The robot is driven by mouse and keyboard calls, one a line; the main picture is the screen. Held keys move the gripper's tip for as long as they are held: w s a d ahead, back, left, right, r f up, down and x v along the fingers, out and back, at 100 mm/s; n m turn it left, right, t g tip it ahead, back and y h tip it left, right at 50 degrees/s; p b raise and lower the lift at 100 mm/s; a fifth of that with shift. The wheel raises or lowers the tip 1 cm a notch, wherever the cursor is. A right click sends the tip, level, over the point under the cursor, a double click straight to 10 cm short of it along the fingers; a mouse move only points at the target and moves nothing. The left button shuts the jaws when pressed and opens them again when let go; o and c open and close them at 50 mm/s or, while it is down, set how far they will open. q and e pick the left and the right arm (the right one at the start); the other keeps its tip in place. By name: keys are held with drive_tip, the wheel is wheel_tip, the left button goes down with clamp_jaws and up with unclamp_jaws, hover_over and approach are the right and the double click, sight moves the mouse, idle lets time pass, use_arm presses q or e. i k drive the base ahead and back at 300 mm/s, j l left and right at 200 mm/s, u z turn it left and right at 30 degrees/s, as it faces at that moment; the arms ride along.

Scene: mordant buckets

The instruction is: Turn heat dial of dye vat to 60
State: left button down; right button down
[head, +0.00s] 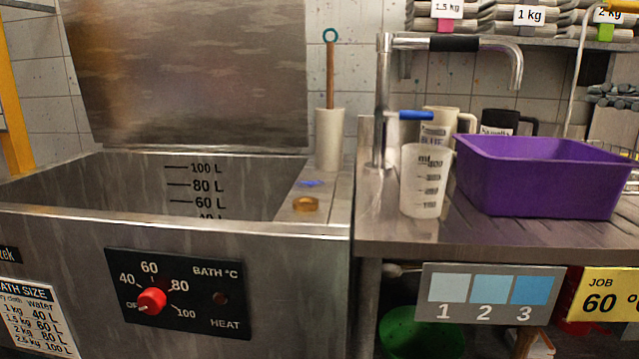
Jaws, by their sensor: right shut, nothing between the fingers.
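The dye vat (290,260) is a large steel tub at the left with its lid (190,75) raised. A black heat panel (205,325) is on its front. The red heat dial (151,301) sits at the panel's left, with marks OFF, 40, 60, 80 and 100 around it. Its small white pointer mark appears to face left, toward OFF. The 60 mark (149,268) is above the dial. The round lamp (221,298) on the panel looks dark. Nothing touches the dial. I can make out neither gripper in the head view.
A brass-coloured round piece (305,204) and a white holder (329,140) are on the vat's right ledge. The counter holds a measuring cup (425,182), a purple tub (545,178) and a tap (383,100). A yellow card (603,294) reads JOB 60. The space before the panel looks clear.

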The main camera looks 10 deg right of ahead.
sight(153, 301)
drive_tip(key=k+l, duration=0.25)
drive_tip(key=k, duration=0.2)
drive_tip(key=k+l, duration=0.25)
drive_tip(key=k, duration=0.2)
